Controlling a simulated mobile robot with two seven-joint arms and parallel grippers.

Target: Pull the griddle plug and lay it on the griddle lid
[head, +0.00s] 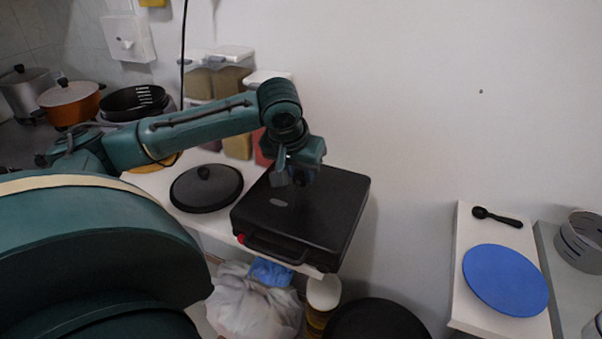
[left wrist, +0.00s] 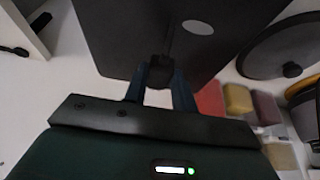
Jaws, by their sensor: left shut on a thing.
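The black griddle (head: 340,200) sits closed on a white shelf, its handle facing front and a grey oval badge on its flat lid. My left gripper (head: 298,180) is over the back part of the lid. In the left wrist view, my left gripper (left wrist: 161,92) is shut on a small black plug (left wrist: 160,72), with a thin dark cord running from it across the lid (left wrist: 230,45). The plug overlaps the lid's edge in that view; I cannot tell whether it touches the lid. My right gripper is not in view.
A round black lid (head: 206,188) lies left of the griddle. Spice dispensers (head: 230,80) stand behind my arm. A white bag (head: 250,305) is below the shelf. A blue disc (head: 505,280) and black spoon (head: 497,217) lie on a separate white shelf at right.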

